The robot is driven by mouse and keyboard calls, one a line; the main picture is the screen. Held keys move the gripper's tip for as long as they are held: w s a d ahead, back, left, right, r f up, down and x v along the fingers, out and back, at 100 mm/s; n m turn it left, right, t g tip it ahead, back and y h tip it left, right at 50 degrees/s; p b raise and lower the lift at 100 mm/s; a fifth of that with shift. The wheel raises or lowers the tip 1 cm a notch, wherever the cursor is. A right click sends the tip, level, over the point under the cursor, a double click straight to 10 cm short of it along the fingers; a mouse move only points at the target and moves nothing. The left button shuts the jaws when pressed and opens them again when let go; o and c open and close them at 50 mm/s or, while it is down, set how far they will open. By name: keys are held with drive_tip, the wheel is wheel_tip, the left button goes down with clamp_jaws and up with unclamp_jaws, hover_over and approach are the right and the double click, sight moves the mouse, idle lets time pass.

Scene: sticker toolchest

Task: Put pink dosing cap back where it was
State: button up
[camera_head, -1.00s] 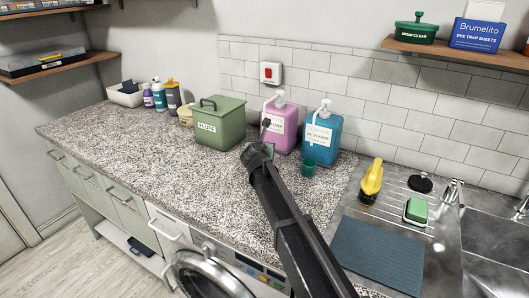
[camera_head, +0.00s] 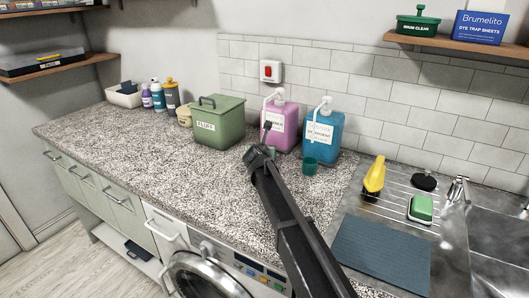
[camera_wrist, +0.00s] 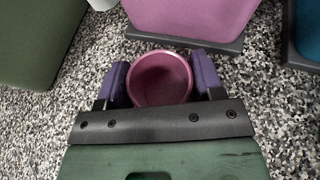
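The pink dosing cap (camera_wrist: 160,88) is a round open cup in the wrist view, seen from above. My gripper (camera_wrist: 160,64) has its two purple fingers against opposite sides of the cap, which appears gripped between them. The cap is just in front of the pink dispenser (camera_wrist: 190,15); whether it touches the counter cannot be told. In the head view the pink dispenser (camera_head: 281,128) has a white pump and label. My dark arm reaches to the counter before it, hiding the cap and fingers.
A blue dispenser (camera_head: 323,132) with a teal cap (camera_head: 310,167) before it stands to the right. A green lidded box (camera_head: 213,125) stands to the left. The left front counter (camera_head: 165,175) is clear.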

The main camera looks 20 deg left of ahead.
drive_tip(key=shift+o, duration=1.4)
drive_tip(key=shift+r, duration=0.2)
drive_tip(key=p+v, duration=0.5)
drive_tip(key=v, duration=0.7)
